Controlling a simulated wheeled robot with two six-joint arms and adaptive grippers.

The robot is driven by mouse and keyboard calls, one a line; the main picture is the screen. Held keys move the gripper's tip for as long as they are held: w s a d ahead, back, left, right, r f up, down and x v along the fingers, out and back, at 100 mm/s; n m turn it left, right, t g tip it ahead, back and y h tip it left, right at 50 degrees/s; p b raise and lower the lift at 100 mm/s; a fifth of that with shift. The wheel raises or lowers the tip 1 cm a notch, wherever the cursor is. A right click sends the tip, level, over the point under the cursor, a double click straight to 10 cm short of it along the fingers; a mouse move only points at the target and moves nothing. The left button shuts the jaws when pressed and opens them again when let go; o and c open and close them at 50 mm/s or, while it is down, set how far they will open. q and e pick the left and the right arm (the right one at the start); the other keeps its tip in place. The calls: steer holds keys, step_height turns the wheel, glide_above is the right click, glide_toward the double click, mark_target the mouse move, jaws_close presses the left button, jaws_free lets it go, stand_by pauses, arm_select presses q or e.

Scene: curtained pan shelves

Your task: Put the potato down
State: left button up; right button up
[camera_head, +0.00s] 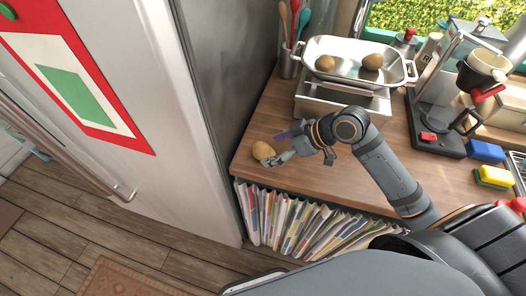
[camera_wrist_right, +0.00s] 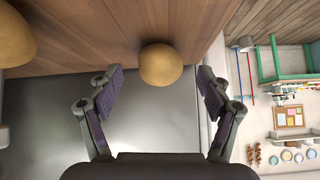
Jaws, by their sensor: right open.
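A potato (camera_head: 263,150) rests on the wooden counter near its left front corner. My right gripper (camera_head: 281,147) is low over the counter, just right of it. In the right wrist view, a potato (camera_wrist_right: 160,65) shows between the spread fingers of that gripper (camera_wrist_right: 160,74), with gaps on both sides. Another potato (camera_wrist_right: 14,36) shows at that view's upper left edge; I cannot match it to one in the head view. Two more potatoes, one left (camera_head: 325,63) and one right (camera_head: 372,61), lie in a white pan (camera_head: 347,46). My left gripper is not in view.
A tall fridge-like cabinet (camera_head: 120,100) stands left of the counter (camera_head: 345,180). A utensil cup (camera_head: 290,63), a coffee machine (camera_head: 435,140) and sponges (camera_head: 494,176) stand around the counter. Pleated curtains (camera_head: 300,222) hang below its front edge. The counter between potato and pan is clear.

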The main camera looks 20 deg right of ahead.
steer(key=shift+w+a, duration=0.25)
steer(key=shift+a, duration=0.2)
steer(key=shift+x, duration=1.05)
steer(key=shift+s+d+f, duration=0.1)
steer(key=shift+d, duration=0.05)
